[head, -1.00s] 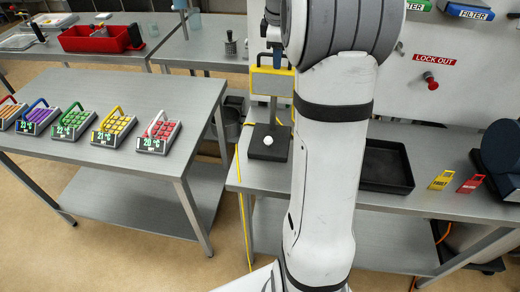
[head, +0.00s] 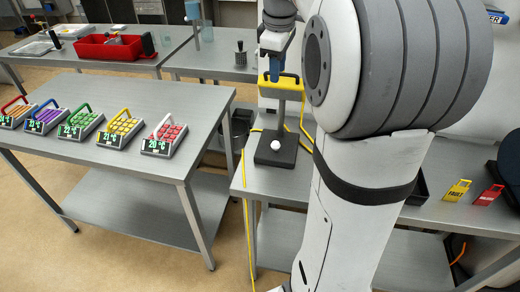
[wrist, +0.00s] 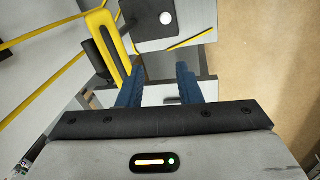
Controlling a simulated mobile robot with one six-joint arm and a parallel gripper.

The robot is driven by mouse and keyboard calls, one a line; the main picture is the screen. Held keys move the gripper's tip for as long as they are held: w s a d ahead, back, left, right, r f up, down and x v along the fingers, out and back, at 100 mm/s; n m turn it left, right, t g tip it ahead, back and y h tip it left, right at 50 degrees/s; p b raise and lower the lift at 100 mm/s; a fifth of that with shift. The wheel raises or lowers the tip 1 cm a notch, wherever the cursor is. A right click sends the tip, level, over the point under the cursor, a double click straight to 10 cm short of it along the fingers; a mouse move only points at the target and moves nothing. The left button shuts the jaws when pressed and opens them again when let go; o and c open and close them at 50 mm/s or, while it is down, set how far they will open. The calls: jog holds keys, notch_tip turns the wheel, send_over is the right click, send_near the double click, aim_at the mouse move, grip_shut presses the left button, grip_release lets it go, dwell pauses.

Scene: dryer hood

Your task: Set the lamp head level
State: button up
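The lamp has a yellow head (head: 288,82) on a grey post above a square black base (head: 285,157) with a white knob (head: 275,145). The head seems to slope slightly down to the right in the head view; its true tilt is hard to judge. My gripper (head: 273,44) has blue fingers just above and behind the head's left part. In the wrist view, my gripper (wrist: 158,82) is open with nothing between its fingers. The yellow head (wrist: 112,40) lies to the left, close to the left finger; contact cannot be told. The white knob (wrist: 165,18) shows at the top.
The lamp stands at the left end of a grey bench, partly hidden by my arm. A yellow tag (head: 457,190) and a red tag (head: 488,195) stand to the right. Handled colour trays, including a red one (head: 164,138), sit on the left table (head: 150,95). A yellow cable hangs nearby.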

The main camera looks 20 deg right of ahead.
jog(key=s+a+f+m+b, duration=0.4)
jog(key=s+a+f+m, duration=0.1)
jog(key=s+a+f, duration=0.4)
notch_tip(320, 180, down, 4)
jog(key=shift+s+y+b, duration=0.3)
jog(key=shift+s+b, duration=0.1)
jog(key=shift+s, duration=0.65)
